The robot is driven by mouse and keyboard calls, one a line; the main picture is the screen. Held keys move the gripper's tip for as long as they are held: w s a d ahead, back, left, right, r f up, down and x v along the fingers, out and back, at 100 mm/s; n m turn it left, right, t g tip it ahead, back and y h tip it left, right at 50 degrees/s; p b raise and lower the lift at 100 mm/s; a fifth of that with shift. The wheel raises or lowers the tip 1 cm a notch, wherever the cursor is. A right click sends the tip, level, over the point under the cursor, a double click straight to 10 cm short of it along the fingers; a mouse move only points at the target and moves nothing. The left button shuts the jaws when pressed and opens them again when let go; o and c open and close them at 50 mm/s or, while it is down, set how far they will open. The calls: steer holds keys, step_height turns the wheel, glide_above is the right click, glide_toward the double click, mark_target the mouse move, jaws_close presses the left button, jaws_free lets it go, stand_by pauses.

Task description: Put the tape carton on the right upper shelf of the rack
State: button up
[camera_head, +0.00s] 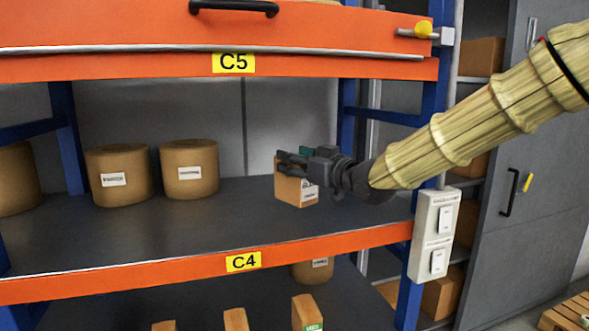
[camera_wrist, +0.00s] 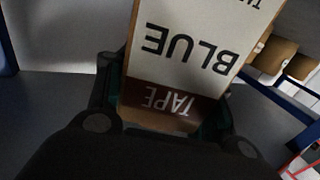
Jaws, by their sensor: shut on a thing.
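The tape carton (camera_head: 290,190) is a small brown box with a white label, on or just above the right part of the grey C4 shelf (camera_head: 240,217). I cannot tell whether its base touches the shelf. My gripper (camera_head: 300,163) reaches in from the right and is shut on the carton's upper part. In the wrist view the carton (camera_wrist: 190,45) stands between my fingers (camera_wrist: 165,120), its label reading "BLUE" and "TAPE" upside down. The carton's far side is hidden.
Brown rolls (camera_head: 189,169) stand on the left of the same shelf. Above is an orange beam marked C5 (camera_head: 150,67). A blue upright (camera_head: 346,125) and a switch box (camera_head: 434,235) are at the right. Several small cartons (camera_head: 306,312) are below. The shelf's middle is clear.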

steer(key=shift+w+a+f, duration=0.1)
steer(key=shift+w+a, duration=0.1)
steer(key=shift+w, duration=0.05)
steer(key=shift+f+p, duration=0.9)
steer(key=shift+f, duration=0.8)
steer(key=shift+s+r, duration=0.1)
steer(key=o, duration=1.5)
steer(key=shift+f, duration=0.2)
steer(key=shift+r, duration=0.15)
